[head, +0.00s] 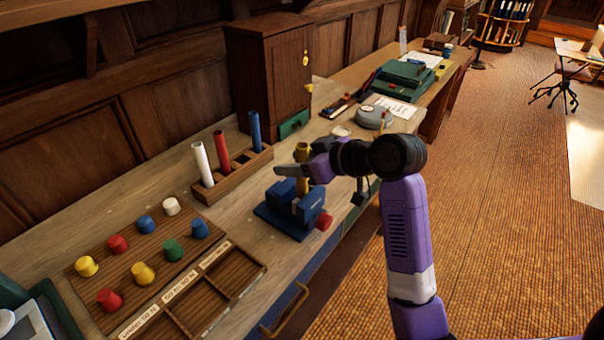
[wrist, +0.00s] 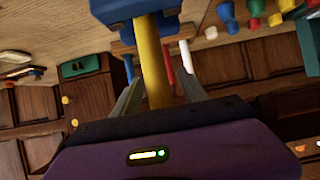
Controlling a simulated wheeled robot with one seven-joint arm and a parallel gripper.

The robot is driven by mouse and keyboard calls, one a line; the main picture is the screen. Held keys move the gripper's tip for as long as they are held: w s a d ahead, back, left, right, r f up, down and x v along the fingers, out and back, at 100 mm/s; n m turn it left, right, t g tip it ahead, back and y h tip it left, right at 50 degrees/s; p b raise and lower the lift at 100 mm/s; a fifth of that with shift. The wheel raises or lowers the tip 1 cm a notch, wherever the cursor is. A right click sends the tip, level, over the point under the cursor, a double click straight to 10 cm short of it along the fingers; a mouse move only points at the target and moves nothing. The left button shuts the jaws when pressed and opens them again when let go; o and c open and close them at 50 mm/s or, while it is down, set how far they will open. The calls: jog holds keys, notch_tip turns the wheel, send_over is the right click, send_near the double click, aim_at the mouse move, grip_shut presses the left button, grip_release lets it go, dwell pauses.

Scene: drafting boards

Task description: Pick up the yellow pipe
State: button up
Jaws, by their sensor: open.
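The yellow pipe (head: 302,154) stands upright in a blue vise (head: 290,208) on the long wooden bench. In the wrist view the yellow pipe (wrist: 152,62) runs down from the blue vise (wrist: 130,8) into the space between my fingers. My gripper (head: 300,171) is at the pipe, with its fingers on either side of it. In the wrist view my gripper (wrist: 158,95) is open, and gaps show between the pipe and both fingers. The pipe's lower part is hidden by the vise and my gripper.
A wooden rack (head: 234,174) holds white, red and blue pipes behind the vise. A pegboard (head: 130,262) with several coloured pegs and a divided tray (head: 215,295) lie to the left. A brown cabinet (head: 268,75) stands behind; a grey round object (head: 372,117) lies farther right.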

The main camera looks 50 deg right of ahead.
jog(key=shift+w+f, duration=0.1)
jog(key=shift+w, duration=0.1)
grip_shut()
dwell(0.3)
